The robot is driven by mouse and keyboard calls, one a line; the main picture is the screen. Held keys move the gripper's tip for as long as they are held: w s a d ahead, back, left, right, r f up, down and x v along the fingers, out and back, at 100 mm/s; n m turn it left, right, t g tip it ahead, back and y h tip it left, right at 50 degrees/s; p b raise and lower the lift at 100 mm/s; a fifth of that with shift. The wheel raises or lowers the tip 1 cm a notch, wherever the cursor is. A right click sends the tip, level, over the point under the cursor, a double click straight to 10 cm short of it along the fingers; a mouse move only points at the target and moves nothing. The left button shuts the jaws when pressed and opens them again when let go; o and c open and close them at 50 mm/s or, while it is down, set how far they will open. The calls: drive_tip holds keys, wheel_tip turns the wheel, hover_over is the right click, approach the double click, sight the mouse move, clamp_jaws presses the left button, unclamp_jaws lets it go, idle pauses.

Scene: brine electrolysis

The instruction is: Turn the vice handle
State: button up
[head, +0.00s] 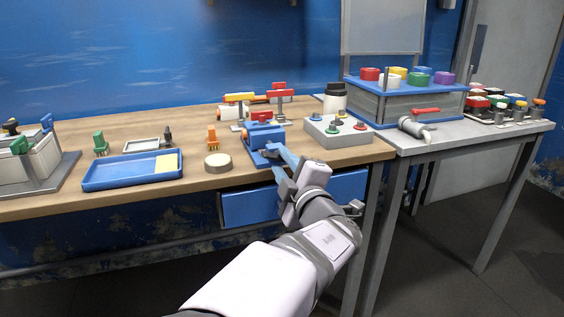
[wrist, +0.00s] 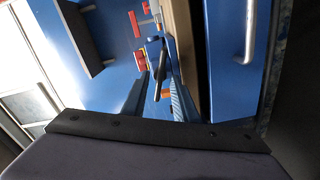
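The blue vice (head: 263,132) stands on the front part of the wooden bench, and a little of it also shows in the wrist view (wrist: 171,46). My gripper (head: 279,155) reaches up to its front side from below right. In the wrist view my gripper (wrist: 159,88) is open, with one finger on each side. A dark bar, which looks like the vice handle (wrist: 158,78), lies between the fingers, with a gap visible beside it. Whether either finger touches it is unclear. In the head view the handle is hidden by my gripper.
A round beige disc (head: 218,162) and a blue tray (head: 132,170) lie left of the vice. A grey box with knobs (head: 338,131) stands close on its right. A blue drawer (head: 250,207) with a metal handle (wrist: 250,30) sits below the bench edge near my gripper.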

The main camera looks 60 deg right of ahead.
drive_tip(key=p+v, duration=0.2)
drive_tip(key=v, duration=0.4)
drive_tip(key=shift+s+a, duration=0.1)
idle(0.4)
